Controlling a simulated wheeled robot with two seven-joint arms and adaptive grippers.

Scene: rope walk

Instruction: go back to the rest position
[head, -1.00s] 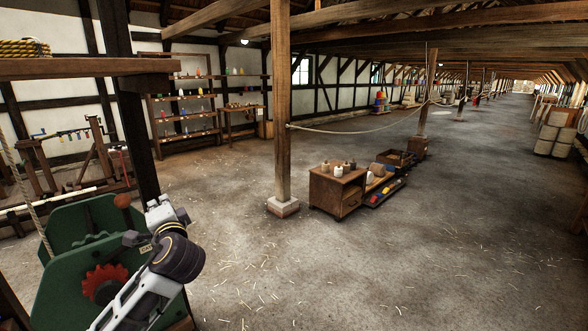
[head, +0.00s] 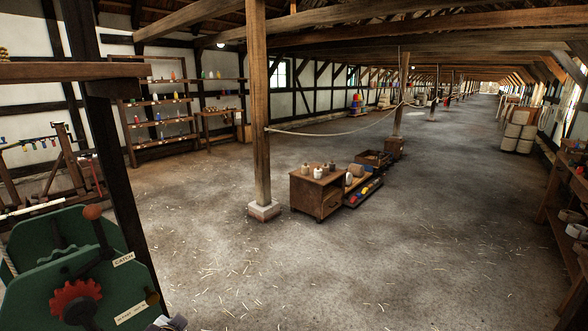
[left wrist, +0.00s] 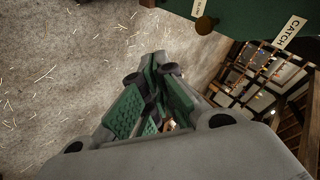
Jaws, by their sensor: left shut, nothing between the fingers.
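My left gripper (left wrist: 156,80) fills the middle of the left wrist view, its green-padded fingers shut with nothing between them. Straw-strewn floor shows beyond it. In the head view only a small pale piece of my left arm shows at the bottom edge, just right of the green machine (head: 40,262). The machine has a red gear, a lever with a brown knob and a "CATCH" label. Its green edge also shows at the top of the left wrist view (left wrist: 235,45), apart from the fingers. My right gripper is in neither view.
A wooden post (head: 259,110) stands on a pale block. A wooden cabinet (head: 318,190) with jars stands right of it, beside trays. A rope (head: 335,132) runs from the post into the distance. Shelving (head: 577,195) lines the right edge. The floor (head: 330,270) in front is open.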

